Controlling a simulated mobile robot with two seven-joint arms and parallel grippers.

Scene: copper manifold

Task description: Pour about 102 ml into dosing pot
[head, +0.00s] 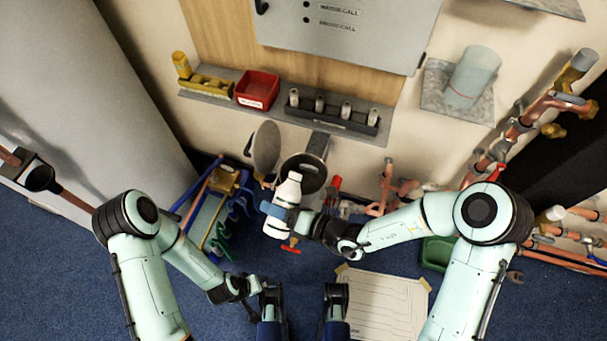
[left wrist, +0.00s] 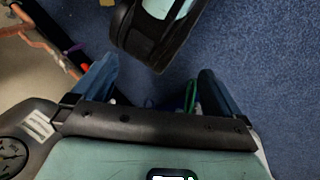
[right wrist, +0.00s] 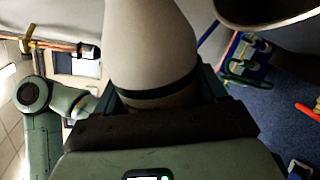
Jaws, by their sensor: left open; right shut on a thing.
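A white bottle (head: 282,222) with a white cap or neck is held in my right gripper (head: 280,212). The bottle looks close to upright, but its exact tilt is hard to tell. Its pale body fills the middle of the right wrist view (right wrist: 150,45). A dark open pot (head: 312,163), which looks like the dosing pot, is just behind the bottle's top. Part of a round rim (right wrist: 270,18) shows at the upper right of the right wrist view. The liquid and the pot's level cannot be seen. My left gripper (left wrist: 155,88) is open and empty, low over the floor.
A round grey lid (head: 265,146) stands beside the pot. Copper pipes (head: 515,130) run down the right. A blue rack with hoses (head: 215,205) is at left. A paper sheet (head: 380,305) lies on the floor.

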